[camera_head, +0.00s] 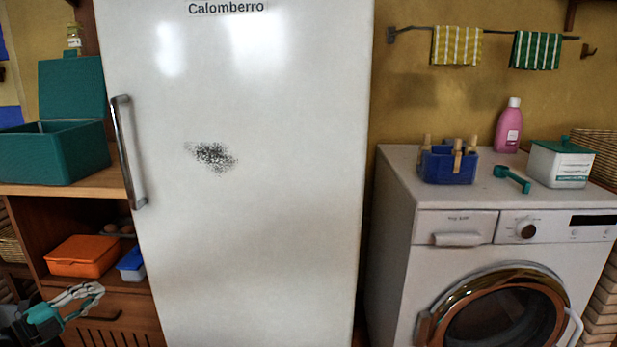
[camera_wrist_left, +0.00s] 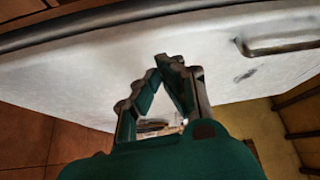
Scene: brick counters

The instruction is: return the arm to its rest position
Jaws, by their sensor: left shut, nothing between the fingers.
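My left gripper (camera_head: 88,293) shows at the lower left of the head view, in front of the wooden shelf unit and left of the white fridge (camera_head: 255,220). In the left wrist view its two fingers (camera_wrist_left: 172,62) come together at the tips, with nothing held between them. Behind the fingers in that view is the white fridge door with its handle (camera_wrist_left: 280,45). My right gripper is not in view.
The wooden shelf unit (camera_head: 75,188) holds an open teal box (camera_head: 55,152), an orange container (camera_head: 82,257) and a blue container (camera_head: 131,265). A washing machine (camera_head: 395,260) stands to the right, with a blue peg basket (camera_head: 447,167) and a pink bottle (camera_head: 508,128) on top.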

